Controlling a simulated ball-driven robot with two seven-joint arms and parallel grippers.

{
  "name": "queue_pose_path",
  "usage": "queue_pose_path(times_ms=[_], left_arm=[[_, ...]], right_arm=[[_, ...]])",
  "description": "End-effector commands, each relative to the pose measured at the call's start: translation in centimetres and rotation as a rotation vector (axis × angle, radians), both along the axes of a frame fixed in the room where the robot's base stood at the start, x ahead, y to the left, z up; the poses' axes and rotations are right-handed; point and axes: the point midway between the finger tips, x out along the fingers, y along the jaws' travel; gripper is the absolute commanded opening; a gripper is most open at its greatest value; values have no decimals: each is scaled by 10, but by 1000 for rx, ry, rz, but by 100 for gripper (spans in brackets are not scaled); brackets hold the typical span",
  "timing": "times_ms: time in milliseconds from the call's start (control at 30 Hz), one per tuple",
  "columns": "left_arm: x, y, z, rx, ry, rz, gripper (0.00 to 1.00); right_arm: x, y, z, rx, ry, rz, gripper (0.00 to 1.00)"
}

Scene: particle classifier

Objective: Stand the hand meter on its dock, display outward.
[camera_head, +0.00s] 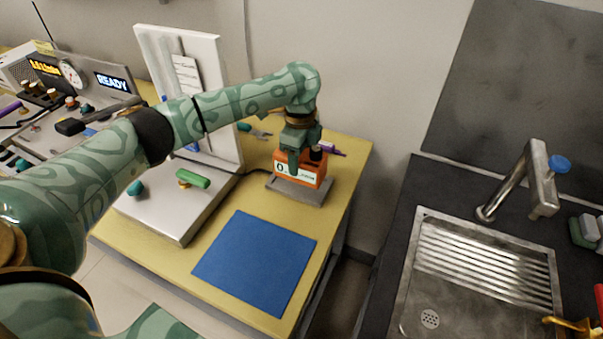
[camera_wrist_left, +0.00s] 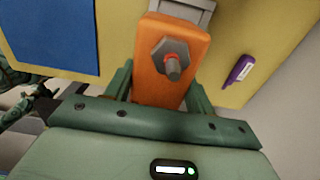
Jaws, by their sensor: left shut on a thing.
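The hand meter (camera_head: 309,172) is an orange box with a pale display on the side facing my head camera. It is upright on or just over its dock (camera_head: 300,191), a flat grey plate near the right back corner of the yellow table; whether it rests fully on it I cannot tell. My left gripper (camera_head: 299,158) reaches down from above and is shut on the meter. My right gripper is out of view.
A blue mat (camera_head: 256,262) lies on the yellow table in front of the dock. A white stand (camera_head: 160,212) with a green-handled part is to the left. A purple marker (camera_head: 333,150) lies behind the meter. A sink (camera_head: 470,270) is at the right, across a gap.

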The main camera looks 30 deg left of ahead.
Motion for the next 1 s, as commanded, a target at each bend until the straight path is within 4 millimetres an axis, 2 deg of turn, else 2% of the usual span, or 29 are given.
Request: queue_pose_path(times_ms=[33, 267, 500, 567, 600, 867, 900, 967, 1000], left_arm=[[5, 2, -11, -1, 1, 2, 20], [14, 9, -20, -2, -2, 1, 20], [19, 13, -58, 0, 1, -2, 20], [19, 13, -59, 0, -2, -1, 19], [18, 13, -57, 0, -3, -1, 14], [18, 12, -57, 0, -3, -1, 14], [18, 12, -58, 1, -2, -1, 57], [18, 13, -58, 1, -2, -2, 74], [18, 13, -58, 1, -2, -1, 76]], right_arm=[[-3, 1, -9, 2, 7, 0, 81], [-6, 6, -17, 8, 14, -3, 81], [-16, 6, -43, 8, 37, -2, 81], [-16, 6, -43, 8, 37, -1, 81], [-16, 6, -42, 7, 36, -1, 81], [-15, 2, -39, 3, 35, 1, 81], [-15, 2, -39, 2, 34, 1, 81], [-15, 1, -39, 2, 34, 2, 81], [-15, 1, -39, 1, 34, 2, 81]])
